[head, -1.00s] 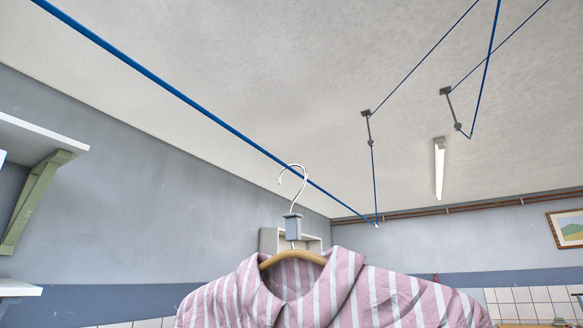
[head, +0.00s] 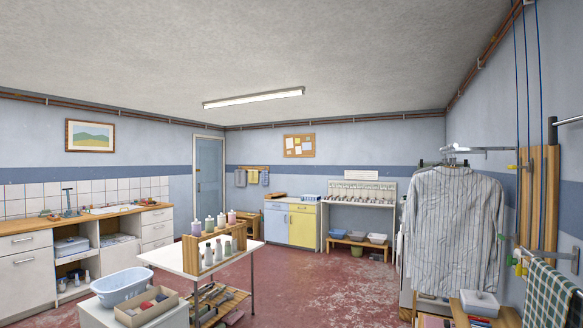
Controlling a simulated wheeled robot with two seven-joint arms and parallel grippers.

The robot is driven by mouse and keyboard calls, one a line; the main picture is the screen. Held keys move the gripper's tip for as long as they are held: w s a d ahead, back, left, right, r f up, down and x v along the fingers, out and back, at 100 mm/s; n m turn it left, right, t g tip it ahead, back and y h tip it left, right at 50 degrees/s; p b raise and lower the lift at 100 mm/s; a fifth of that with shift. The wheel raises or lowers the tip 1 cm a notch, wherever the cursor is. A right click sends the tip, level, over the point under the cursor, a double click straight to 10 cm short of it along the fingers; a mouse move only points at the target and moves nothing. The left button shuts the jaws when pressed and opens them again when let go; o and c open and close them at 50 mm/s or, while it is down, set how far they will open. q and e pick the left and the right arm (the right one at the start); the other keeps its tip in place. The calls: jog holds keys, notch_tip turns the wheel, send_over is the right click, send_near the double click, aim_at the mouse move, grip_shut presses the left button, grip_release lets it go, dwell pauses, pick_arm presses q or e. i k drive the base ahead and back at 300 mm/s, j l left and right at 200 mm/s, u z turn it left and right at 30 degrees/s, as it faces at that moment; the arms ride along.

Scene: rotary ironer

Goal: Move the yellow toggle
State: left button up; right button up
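At the right, blue cords (head: 516,90) run down the wall by upright wooden boards (head: 537,195). A small yellow piece (head: 512,167) sticks out to the left near the top of the boards. Lower down, small yellow and green pieces (head: 517,261) sit close together by a rail. They are too small to tell which one is the yellow toggle or how it is fixed. Neither of my grippers is in view.
A striped shirt (head: 452,225) hangs on a rack left of the boards. A checked green cloth (head: 550,295) hangs in the right foreground. A white table (head: 170,258) with bottles and a blue tub (head: 122,286) stand left. Red floor (head: 320,290) is open in the middle.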

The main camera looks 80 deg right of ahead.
aim_at(527, 166)
jog(key=z, duration=4.45)
jog(key=i+j+z, duration=0.55)
jog(key=j+z, duration=0.15)
jog(key=i+j+z, duration=0.2)
jog(key=j+z, duration=0.15)
jog(key=j, duration=0.15)
